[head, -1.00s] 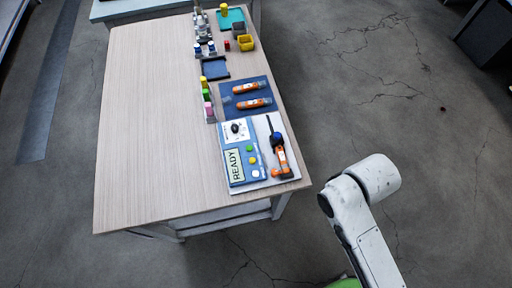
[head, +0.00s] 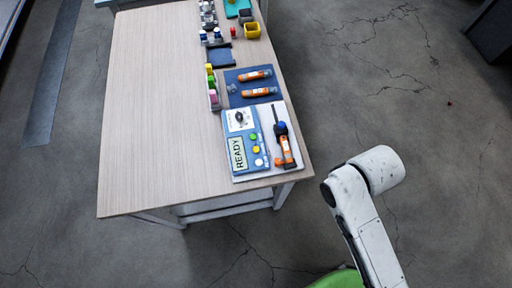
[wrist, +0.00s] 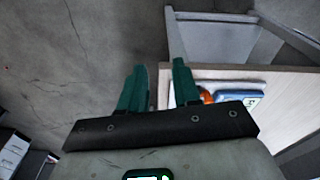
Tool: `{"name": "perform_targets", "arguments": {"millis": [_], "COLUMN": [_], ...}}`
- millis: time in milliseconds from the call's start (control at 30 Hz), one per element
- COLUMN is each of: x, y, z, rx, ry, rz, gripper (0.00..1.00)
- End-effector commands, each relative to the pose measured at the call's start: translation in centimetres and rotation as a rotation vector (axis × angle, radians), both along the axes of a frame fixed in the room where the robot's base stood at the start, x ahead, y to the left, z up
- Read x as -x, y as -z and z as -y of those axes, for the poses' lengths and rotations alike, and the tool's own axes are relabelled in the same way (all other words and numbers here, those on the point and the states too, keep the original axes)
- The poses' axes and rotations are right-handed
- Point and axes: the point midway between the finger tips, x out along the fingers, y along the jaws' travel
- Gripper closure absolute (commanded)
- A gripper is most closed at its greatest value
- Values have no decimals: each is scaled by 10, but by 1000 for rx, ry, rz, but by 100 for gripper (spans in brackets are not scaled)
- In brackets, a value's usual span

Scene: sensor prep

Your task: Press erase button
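A blue panel (head: 230,134) lies at the near right corner of the table in the head view. It has a dial, a "READY" display (head: 238,154) and green, yellow and white buttons (head: 255,149). I cannot read which button is marked erase. My gripper is out of the head view, where only my white arm shows, to the right of the table over the floor. In the wrist view my gripper (wrist: 158,82) has two green fingers spread apart, with nothing held between them. The blue panel's edge (wrist: 233,96) shows beyond the right finger, apart from it.
The wooden table (head: 150,120) has a clear left side. An orange-and-black tool (head: 285,145) lies right of the panel. Orange cylinders (head: 258,92) lie on a blue mat farther back, with small bottles, a blue tray and a yellow bin (head: 252,30) beyond. Cracked floor is open at right.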

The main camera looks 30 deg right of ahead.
Motion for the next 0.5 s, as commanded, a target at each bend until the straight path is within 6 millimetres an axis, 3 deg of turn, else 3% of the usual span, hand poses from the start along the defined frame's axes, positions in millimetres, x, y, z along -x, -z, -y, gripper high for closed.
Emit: {"name": "perform_targets", "arguments": {"millis": [300,500], "x": [0,0], "y": [0,0], "z": [0,0], "rx": [0,0], "ry": [0,0], "rz": [0,0], "gripper": [99,100]}}
